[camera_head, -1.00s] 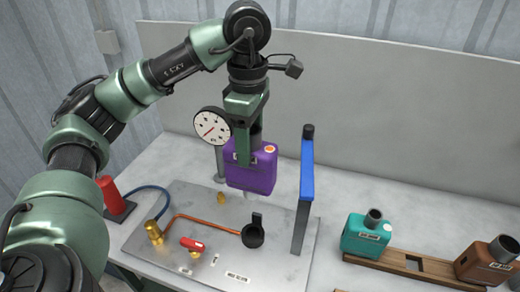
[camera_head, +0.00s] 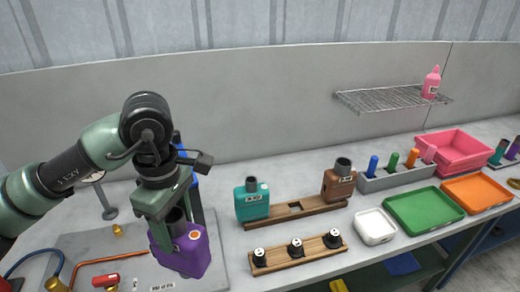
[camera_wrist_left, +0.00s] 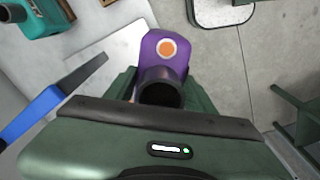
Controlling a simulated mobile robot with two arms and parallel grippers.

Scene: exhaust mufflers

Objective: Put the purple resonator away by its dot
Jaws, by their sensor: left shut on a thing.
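The purple resonator (camera_head: 186,260) is a boxy can with a dark pipe neck and a round orange dot on its top. My left gripper (camera_head: 172,222) is shut on it by the neck end and holds it over the right part of the metal plate. In the left wrist view the resonator (camera_wrist_left: 178,33) shows between the green fingers (camera_wrist_left: 160,90), with the orange dot facing the camera. An orange tray (camera_head: 502,199) lies at the far right, beside a green tray (camera_head: 425,235) and a white tray (camera_head: 375,241). My right gripper is not in view.
A wooden rack (camera_head: 325,207) holds a teal muffler (camera_head: 252,204) and a brown one (camera_head: 338,183). A lower rack (camera_head: 275,262) holds several black fittings. A pink bin (camera_head: 455,155) and wire shelf (camera_head: 390,98) are at the right.

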